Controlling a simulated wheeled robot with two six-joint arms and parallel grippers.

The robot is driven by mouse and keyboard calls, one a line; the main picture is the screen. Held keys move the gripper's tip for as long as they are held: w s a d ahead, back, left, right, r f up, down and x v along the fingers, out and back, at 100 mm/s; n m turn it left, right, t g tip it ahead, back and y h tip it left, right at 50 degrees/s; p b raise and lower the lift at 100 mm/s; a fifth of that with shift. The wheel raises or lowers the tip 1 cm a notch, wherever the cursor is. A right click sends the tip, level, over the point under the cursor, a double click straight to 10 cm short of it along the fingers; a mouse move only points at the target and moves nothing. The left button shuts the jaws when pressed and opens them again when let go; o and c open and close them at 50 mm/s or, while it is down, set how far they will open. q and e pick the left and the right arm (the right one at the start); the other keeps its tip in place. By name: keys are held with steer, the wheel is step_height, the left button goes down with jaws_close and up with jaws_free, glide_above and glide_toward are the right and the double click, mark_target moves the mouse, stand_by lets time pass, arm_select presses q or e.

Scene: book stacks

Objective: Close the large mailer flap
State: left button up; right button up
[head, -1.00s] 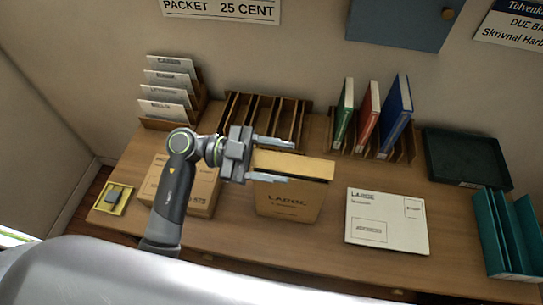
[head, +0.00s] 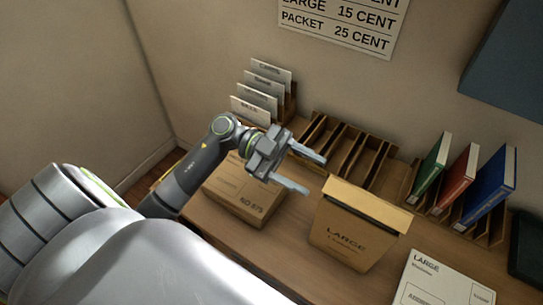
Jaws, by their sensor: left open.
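The large mailer (head: 345,240) is a brown cardboard box marked LARGE, standing on the desk right of centre in the head view. Its lighter tan flap (head: 368,205) runs along its top; I cannot tell from this angle how far it is folded down. My left gripper (head: 308,174) is open and empty, its two fingers pointing right. It is left of the mailer and apart from it in the picture. My right gripper is not in view.
A brown parcel (head: 245,198) lies beneath my left arm. Behind are a letter rack (head: 292,105), an empty slotted wooden rack (head: 345,145) and upright books (head: 487,187). A white LARGE envelope (head: 440,282) lies right of the mailer. Bare desk shows in front.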

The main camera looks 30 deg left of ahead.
arm_select(q)
steer(key=a+b, duration=0.2)
steer(key=a, duration=0.5)
steer(key=shift+a, duration=0.3)
